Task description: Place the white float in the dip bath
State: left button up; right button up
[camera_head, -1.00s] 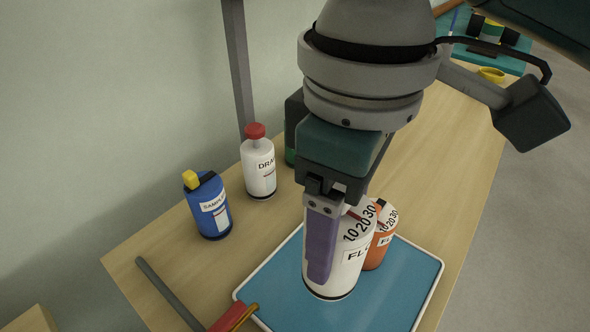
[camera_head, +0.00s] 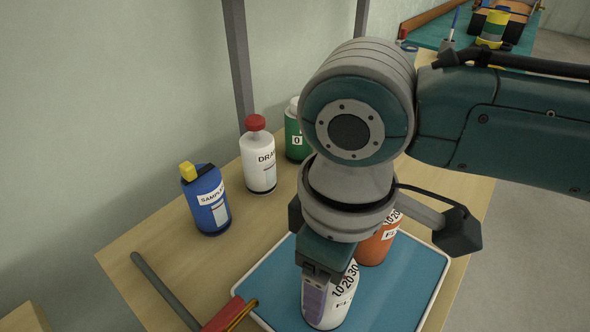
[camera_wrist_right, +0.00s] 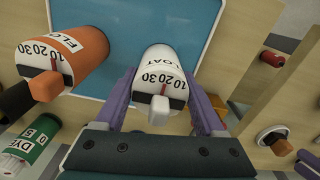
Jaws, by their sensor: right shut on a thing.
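The white float (camera_head: 341,296) is a white cylinder marked FLOAT with 10, 20, 30. My right gripper (camera_head: 318,300) is shut on it, its purple fingers on either side, from above. The float is upright over the front part of the blue panel with a white rim (camera_head: 400,290); I cannot tell whether it touches it. In the right wrist view the float (camera_wrist_right: 158,72) sits between the fingers of my right gripper (camera_wrist_right: 162,82). I cannot tell whether the blue panel is the dip bath; no label shows. My left gripper is not in view.
An orange float (camera_head: 376,243) stands close behind the white one. Blue (camera_head: 207,200), white red-capped (camera_head: 259,160) and green (camera_head: 296,135) bottles stand at the back left. A grey rod (camera_head: 165,290) and a red-handled tool (camera_head: 225,316) lie at the front left.

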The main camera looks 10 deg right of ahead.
jog(key=o, duration=1.5)
jog(key=shift+f, duration=0.1)
notch_tip(320, 180, up, 12)
jog(key=shift+r+p, duration=0.15)
jog(key=shift+p, duration=1.05)
jog(key=s+a+f+m+t+y, duration=0.2)
jog(key=s+a+f+y, duration=0.1)
jog(key=s+a+y, duration=0.15)
jog(key=s+d+m+h, duration=0.1)
jog(key=s+d, duration=0.1)
jog(key=d, duration=0.2)
jog(key=s+d+f+m+t+h, duration=0.1)
jog(key=s+d+m+h, duration=0.1)
jog(key=d, duration=0.3)
jog(key=s+d+f+m+h, duration=0.1)
jog(key=s+d+m, duration=0.1)
jog(key=d, duration=0.3)
jog(key=shift+s+d+f+t, duration=0.2)
jog(key=shift+s+t, duration=0.1)
jog(key=shift+s, duration=0.4)
